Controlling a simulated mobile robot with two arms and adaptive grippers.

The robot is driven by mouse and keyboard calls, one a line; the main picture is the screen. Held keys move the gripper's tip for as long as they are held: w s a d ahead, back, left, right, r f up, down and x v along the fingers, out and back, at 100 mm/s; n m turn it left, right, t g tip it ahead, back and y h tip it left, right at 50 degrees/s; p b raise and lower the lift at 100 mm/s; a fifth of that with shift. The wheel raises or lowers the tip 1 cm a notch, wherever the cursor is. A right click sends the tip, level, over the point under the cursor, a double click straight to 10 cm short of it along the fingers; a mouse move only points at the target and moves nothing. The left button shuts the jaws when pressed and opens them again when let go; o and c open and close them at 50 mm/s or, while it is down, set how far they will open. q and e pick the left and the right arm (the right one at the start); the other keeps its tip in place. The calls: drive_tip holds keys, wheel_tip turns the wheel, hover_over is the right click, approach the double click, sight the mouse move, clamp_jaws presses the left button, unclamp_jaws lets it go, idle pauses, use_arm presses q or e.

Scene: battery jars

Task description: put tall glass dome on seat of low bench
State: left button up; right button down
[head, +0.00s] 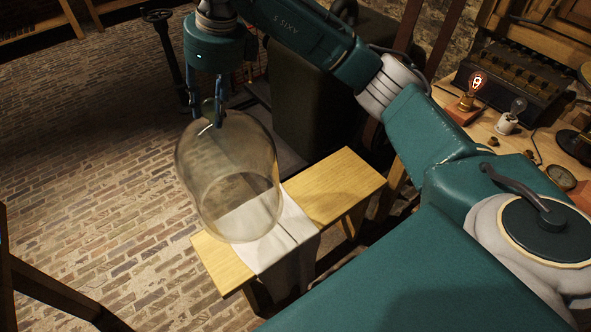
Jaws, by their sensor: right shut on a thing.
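The tall glass dome (226,165) is clear and hangs upright, slightly tilted in the picture, with its open rim downward. My right gripper (218,122) is shut on the top of the dome. The low bench (337,187) is light wood, with a white cloth (262,232) draped across the middle of its seat. In the head view the dome's rim overlaps the cloth and the left part of the seat. I cannot tell whether the rim touches the seat or is just above it. My left gripper is not in view.
A workbench (487,130) at the right holds a lit bulb on a wooden base (475,95), another bulb (511,117) and a dark slotted box (512,85). A dark upholstered block (318,112) stands behind the low bench. Open brick floor (95,155) lies to the left.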

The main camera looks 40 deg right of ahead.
drive_tip(key=shift+w+a+r+m+p, duration=0.2)
drive_tip(key=shift+r+m+p, duration=0.1)
drive_tip(key=shift+r+p, duration=0.15)
drive_tip(key=shift+s+d+f, duration=0.1)
drive_tip(key=shift+f, duration=0.05)
wheel_tip(320, 180, down, 20)
drive_tip(key=p, duration=0.4)
idle(0.3)
drive_tip(key=shift+f, duration=0.25)
drive_tip(key=shift+s+f+b, duration=0.3)
drive_tip(key=shift+f+b, duration=0.2)
drive_tip(key=c, duration=1.3)
unclamp_jaws()
drive_tip(key=shift+s+f, duration=0.25)
drive_tip(key=shift+f, duration=0.1)
drive_tip(key=shift+c, duration=0.2)
drive_tip(key=shift+o, duration=0.4)
drive_tip(key=shift+w, duration=0.1)
